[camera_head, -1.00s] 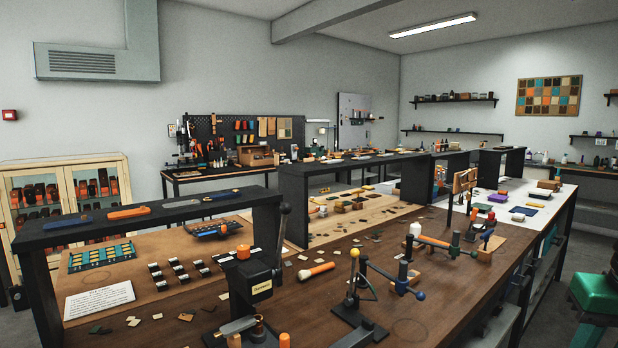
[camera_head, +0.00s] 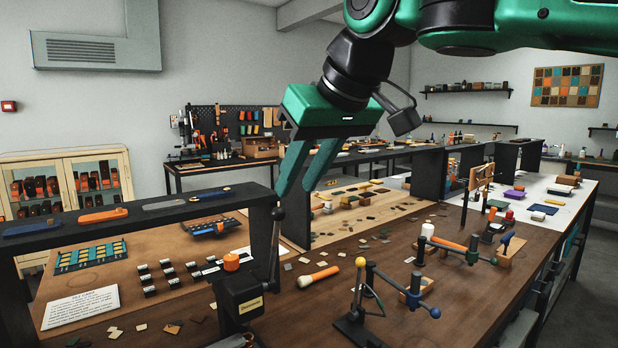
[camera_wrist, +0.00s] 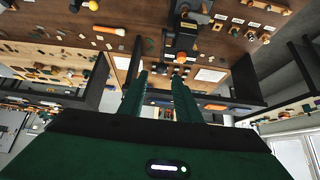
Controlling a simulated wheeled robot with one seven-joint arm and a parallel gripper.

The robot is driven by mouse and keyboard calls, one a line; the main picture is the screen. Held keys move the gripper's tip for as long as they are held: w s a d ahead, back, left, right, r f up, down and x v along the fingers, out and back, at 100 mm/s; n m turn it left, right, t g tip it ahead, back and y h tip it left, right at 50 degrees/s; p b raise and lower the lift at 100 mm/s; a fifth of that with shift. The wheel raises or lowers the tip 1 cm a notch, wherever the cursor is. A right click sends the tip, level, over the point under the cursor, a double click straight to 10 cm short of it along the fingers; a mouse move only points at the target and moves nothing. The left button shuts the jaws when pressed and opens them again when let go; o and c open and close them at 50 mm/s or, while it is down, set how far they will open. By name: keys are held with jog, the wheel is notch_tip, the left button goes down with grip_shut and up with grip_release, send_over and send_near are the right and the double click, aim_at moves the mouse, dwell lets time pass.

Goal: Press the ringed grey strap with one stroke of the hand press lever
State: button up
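The black hand press (camera_head: 238,296) stands at the bottom of the head view. Its lever (camera_head: 275,245) rises upright with a dark ball knob on top. A grey strap (camera_head: 232,342) shows only as a sliver at the bottom edge, by the press base; no ring around it can be made out. My gripper (camera_head: 294,188) hangs above the lever knob, its two green fingers pointing down and apart, nothing between them. One fingertip appears close to the knob in the picture; whether they touch cannot be told. In the wrist view the spread fingers (camera_wrist: 160,76) also show empty.
A dark raised shelf (camera_head: 140,214) with straps runs along the left. A orange-handled tool (camera_head: 318,276) and a stand with a yellow knob (camera_head: 359,290) are right of the press. A white card (camera_head: 80,307) and small scraps lie left of it.

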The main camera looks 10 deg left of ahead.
aim_at(282, 209)
jog(key=x, duration=0.7)
jog(key=shift+w+a+f, duration=0.15)
jog(key=shift+a, duration=0.2)
jog(key=shift+w+a+f, duration=0.1)
jog(key=shift+f, duration=0.05)
jog(key=shift+c, duration=0.9)
jog(key=c, duration=0.4)
